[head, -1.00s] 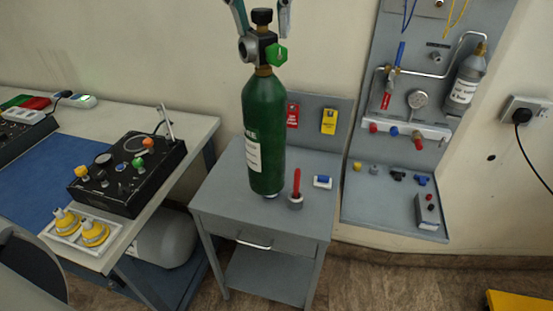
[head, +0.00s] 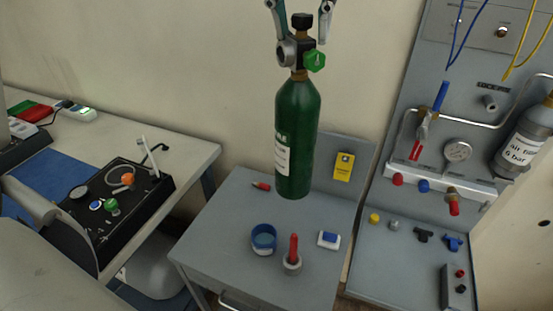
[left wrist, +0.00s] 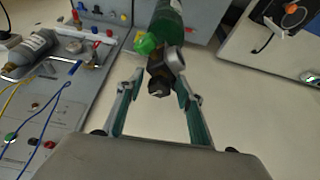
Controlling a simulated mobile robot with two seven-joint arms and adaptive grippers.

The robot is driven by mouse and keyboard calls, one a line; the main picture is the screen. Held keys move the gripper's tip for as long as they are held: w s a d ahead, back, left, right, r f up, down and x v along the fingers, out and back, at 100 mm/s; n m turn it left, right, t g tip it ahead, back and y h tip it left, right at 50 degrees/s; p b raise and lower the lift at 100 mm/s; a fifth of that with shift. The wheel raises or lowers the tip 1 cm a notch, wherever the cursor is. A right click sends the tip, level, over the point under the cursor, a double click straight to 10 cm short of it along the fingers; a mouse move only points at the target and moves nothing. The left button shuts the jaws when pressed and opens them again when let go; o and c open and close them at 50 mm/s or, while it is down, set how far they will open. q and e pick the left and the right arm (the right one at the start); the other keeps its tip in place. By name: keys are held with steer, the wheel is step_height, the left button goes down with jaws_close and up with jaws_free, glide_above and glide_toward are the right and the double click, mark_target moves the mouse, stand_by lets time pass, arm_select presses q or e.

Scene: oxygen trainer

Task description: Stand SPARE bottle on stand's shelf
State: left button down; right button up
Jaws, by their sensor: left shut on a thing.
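The green bottle (head: 297,135) hangs upright in the head view, with a white label, black valve and green knob. My left gripper (head: 301,18) is shut on its valve end at the top of the view. In the left wrist view the gripper (left wrist: 160,100) has its fingers either side of the valve, and the bottle (left wrist: 166,22) points away. The grey stand (head: 212,228) is below the bottle, which appears clear of its top. A lower shelf is not visible now. My right gripper is not in view.
On the stand are a blue round cup (head: 264,240), a red-handled tool (head: 293,255) and a small blue-white block (head: 328,240). A yellow tag (head: 343,167) is on its back panel. A piped wall panel (head: 410,190) stands right; a black trainer box (head: 105,215) lies left.

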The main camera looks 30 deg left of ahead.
mark_target(296, 132)
arm_select(q)
steer(key=shift+w+r, duration=0.2)
steer(key=shift+w, duration=0.05)
steer(key=shift+s+f, duration=0.15)
steer(key=shift+f, duration=0.25)
step_height(296, 132, down, 19)
steer(key=shift+f+b, duration=0.1)
steer(key=shift+b, duration=0.9)
steer(key=shift+f, duration=0.1)
steer(key=c, duration=1.4)
jaws_free()
steer(key=shift+s+f, duration=0.1)
steer(key=shift+f, duration=0.05)
steer(key=shift+o, duration=0.2)
